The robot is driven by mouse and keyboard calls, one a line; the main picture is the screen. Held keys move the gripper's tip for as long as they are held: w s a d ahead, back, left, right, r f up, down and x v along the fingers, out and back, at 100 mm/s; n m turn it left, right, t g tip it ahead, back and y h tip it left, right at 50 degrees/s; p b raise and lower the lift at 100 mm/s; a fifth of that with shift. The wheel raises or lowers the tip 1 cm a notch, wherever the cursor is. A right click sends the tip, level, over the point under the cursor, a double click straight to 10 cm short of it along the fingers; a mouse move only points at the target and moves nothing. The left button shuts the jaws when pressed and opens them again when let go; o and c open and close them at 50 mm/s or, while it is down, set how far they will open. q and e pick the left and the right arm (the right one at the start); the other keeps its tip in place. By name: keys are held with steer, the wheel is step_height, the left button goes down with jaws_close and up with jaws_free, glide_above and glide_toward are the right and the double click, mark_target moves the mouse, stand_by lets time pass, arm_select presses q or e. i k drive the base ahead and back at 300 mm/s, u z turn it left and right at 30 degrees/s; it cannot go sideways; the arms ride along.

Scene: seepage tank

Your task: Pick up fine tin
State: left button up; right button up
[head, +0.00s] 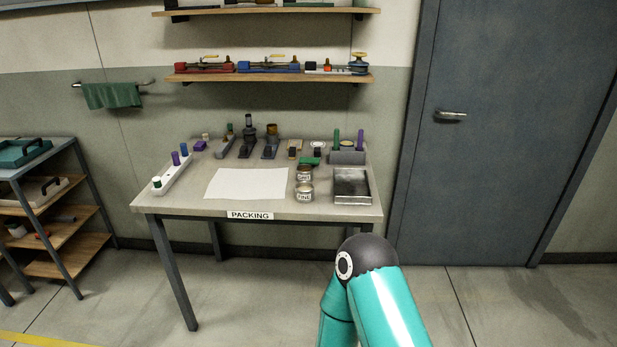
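The fine tin (304,192) is a small round tin with a pale label reading FINE. It stands near the front of the packing table (225,209), right of a white sheet. A similar labelled tin (304,174) stands just behind it; its label is too small to read surely. Part of my arm in teal and black shows at the bottom right, in front of the table and apart from the tin. Neither of my grippers is in view.
A grey metal tray (352,200) stands close right of the fine tin. A white sheet (246,184) lies flat on its left. Several small tools and bottles line the table's back. A shelf (270,78) hangs above; a dark door (500,150) is at right.

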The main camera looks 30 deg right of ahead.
mark_target(305, 192)
steer(key=z, duration=0.3)
steer(key=i, duration=1.5)
steer(key=z, duration=0.5)
